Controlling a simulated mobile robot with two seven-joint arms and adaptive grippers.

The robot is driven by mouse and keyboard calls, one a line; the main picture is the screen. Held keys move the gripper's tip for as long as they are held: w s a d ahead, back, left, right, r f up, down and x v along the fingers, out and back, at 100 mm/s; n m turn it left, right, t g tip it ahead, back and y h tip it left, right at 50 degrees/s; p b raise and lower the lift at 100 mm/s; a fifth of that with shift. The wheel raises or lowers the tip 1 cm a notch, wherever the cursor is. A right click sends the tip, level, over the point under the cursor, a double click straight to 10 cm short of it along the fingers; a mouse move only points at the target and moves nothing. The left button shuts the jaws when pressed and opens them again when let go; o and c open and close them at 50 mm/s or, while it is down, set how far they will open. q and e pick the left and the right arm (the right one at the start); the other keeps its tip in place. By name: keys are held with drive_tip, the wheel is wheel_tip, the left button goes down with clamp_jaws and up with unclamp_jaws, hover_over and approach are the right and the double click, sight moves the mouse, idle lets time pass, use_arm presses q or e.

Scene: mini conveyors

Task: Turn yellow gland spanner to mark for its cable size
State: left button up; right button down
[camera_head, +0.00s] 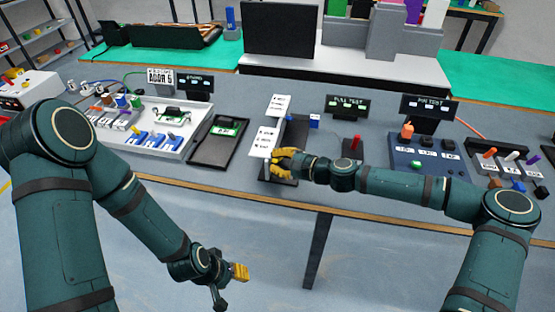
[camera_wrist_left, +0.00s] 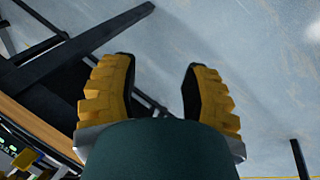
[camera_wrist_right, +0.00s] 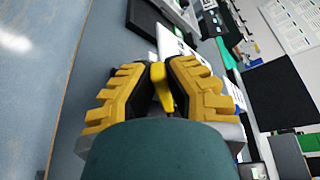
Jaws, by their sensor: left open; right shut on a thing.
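My right gripper (camera_head: 280,164) is at the small black stand with white cards, near the table's front edge. In the right wrist view its fingertips (camera_wrist_right: 160,78) are closed on a slim yellow piece, which looks like the yellow gland spanner (camera_wrist_right: 162,90). The fingers hide most of the spanner, and its angle against the mark cannot be read. White label cards (camera_head: 266,140) lie just beyond the gripper; their print is too small to read. My left gripper (camera_head: 240,272) is open and empty, low in front of the table; its spread fingers (camera_wrist_left: 160,85) show over the floor.
Left of the stand are a black tray with a green board (camera_head: 222,142) and a white tray of coloured parts (camera_head: 150,135). To the right are a red-knobbed block (camera_head: 354,145) and a blue test panel (camera_head: 425,155). A pull test sign (camera_head: 347,106) stands behind.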

drive_tip(key=r+m+p, duration=0.1)
drive_tip(key=p, duration=0.1)
drive_tip(key=w+r+g+p, duration=0.1)
drive_tip(key=p, duration=0.1)
drive_tip(key=shift+w+d+r+m, duration=0.2)
drive_tip(key=shift+w+m, duration=0.1)
drive_tip(key=shift+m, duration=0.1)
drive_tip(key=w+m+p, duration=0.1)
drive_tip(key=p, duration=0.1)
drive_tip(key=w+r+m+g+p, duration=0.1)
drive_tip(key=w+m+g+p, duration=0.1)
drive_tip(key=p, duration=0.1)
drive_tip(key=shift+d+r+p, duration=0.2)
drive_tip(key=shift+d+p, duration=0.1)
drive_tip(key=shift+d, duration=0.05)
drive_tip(key=shift+w+d+m+g+p, duration=0.25)
drive_tip(key=shift+w+m+g+p, duration=0.3)
drive_tip(key=shift+w+m+g, duration=0.25)
drive_tip(key=shift+w+d+f+m+g, duration=0.1)
drive_tip(key=shift+w+d+m+g, duration=0.1)
drive_tip(key=shift+w+m+g, duration=0.4)
drive_tip(key=shift+w, duration=0.2)
drive_tip(key=c, duration=1)
unclamp_jaws()
drive_tip(key=shift+d, duration=0.1)
